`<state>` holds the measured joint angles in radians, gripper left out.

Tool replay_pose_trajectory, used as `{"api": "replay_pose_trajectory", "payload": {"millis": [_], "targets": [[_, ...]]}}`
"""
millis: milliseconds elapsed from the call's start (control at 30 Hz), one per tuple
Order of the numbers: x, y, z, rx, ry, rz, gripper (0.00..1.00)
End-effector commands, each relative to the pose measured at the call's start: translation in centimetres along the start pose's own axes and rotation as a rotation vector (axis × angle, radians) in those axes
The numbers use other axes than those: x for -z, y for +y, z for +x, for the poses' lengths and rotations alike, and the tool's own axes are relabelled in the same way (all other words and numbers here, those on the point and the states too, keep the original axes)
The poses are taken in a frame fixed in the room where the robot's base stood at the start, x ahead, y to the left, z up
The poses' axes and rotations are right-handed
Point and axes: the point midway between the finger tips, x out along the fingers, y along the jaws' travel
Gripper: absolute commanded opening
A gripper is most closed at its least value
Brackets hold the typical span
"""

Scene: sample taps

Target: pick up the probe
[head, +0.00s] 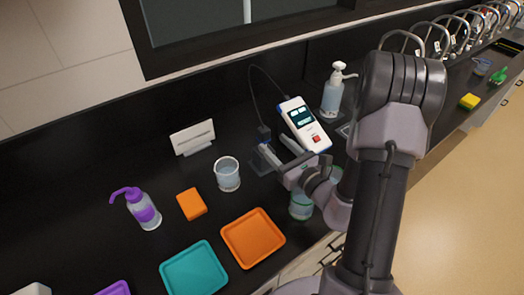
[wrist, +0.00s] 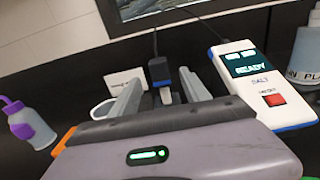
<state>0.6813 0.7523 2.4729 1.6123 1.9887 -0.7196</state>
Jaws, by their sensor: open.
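The probe (wrist: 158,70) has a dark blue-black head, a pale lower part and a cable rising from its top. It stands upright, and in the wrist view it shows between my two fingers, with a gap on each side. In the head view the probe (head: 263,131) is just beyond my fingertips. My gripper (head: 274,144) is open and empty, and it also shows in the wrist view (wrist: 160,84). The probe's lower end is hidden by my gripper. The white and blue meter (head: 303,124) leans to the right, its screen reading READY in the wrist view (wrist: 252,85).
A clear beaker (head: 228,175) stands left of my gripper. A white pump bottle (head: 334,95) is behind the meter. Taps line the far right.

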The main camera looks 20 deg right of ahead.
Motion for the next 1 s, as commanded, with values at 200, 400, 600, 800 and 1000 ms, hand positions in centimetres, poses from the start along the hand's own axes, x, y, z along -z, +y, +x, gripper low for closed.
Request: {"api": "replay_pose_trajectory", "payload": {"millis": [200, 400, 600, 800, 1000], "targets": [[-0.2, 0.1, 3.6, -0.003, -0.001, -0.001, 0.55], [-0.2, 0.1, 6.8, -0.005, -0.002, -0.003, 0.55], [-0.2, 0.0, 9.2, -0.002, 0.000, 0.000, 0.55], [-0.3, 0.0, 9.2, -0.002, 0.000, 0.000, 0.51], [-0.3, 0.0, 9.2, -0.002, 0.001, 0.000, 0.11]]}}
